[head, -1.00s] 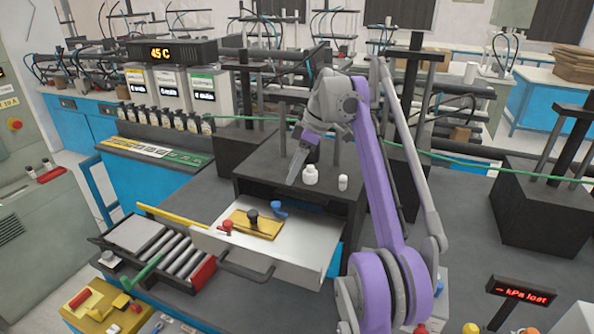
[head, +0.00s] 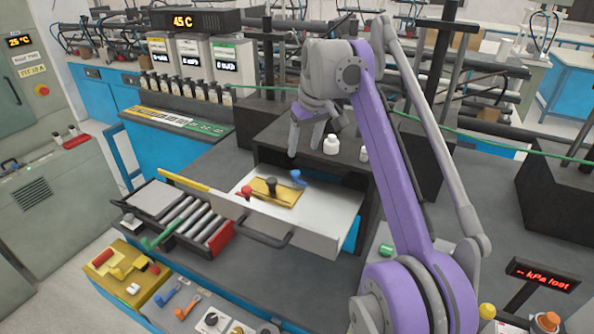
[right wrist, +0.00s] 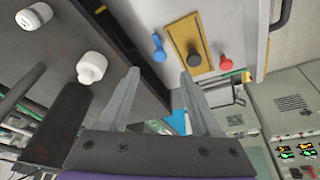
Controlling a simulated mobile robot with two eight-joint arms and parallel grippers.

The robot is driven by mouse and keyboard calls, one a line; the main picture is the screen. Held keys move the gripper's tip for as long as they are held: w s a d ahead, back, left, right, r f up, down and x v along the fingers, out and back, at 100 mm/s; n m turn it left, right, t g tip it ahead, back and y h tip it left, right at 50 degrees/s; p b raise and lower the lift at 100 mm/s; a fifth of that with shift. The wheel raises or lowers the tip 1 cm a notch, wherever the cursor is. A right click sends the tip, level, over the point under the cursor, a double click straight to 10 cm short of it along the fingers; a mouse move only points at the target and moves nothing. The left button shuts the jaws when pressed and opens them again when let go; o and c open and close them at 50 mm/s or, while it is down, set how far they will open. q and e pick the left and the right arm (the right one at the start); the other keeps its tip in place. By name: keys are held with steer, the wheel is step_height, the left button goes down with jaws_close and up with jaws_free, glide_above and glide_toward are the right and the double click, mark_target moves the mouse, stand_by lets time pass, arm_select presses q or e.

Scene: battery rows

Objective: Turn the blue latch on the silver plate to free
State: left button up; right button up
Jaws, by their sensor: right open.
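A light silver drawer (head: 325,208) is pulled out of a dark housing. A blue latch (head: 297,176) sits on its flat surface beside a yellow plate (head: 290,198). The yellow plate carries a black knob (head: 271,186), and a red latch (head: 246,191) is at its other side. My right gripper (head: 304,148) is open and empty above the drawer's back edge, near the blue latch but apart from it. In the right wrist view, the blue latch (right wrist: 159,47) shows just beyond the gap between the open fingertips (right wrist: 160,78). My left gripper is not in view.
White bottles (head: 331,145) stand on the dark housing (head: 285,138) behind the drawer. A roller tray (head: 195,218) lies left of the drawer, and its front handle (head: 262,237) sticks out. Lower left is a panel with other coloured levers (head: 172,292).

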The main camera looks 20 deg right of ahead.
mark_target(296, 172)
steer(key=w+f+m, duration=0.1)
steer(key=f, duration=0.2)
steer(key=w+f+m+b, duration=0.1)
steer(key=f, duration=0.2)
steer(key=w+f+m+h+b, duration=0.1)
steer(key=f, duration=0.2)
steer(key=shift+w+a+f+m+t, duration=0.25)
steer(key=shift+w+m+t, duration=0.15)
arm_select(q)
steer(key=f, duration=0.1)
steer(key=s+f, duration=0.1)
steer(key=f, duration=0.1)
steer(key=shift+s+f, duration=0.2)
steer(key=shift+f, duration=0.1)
arm_select(e)
steer(key=shift+c, duration=0.2)
jaws_close()
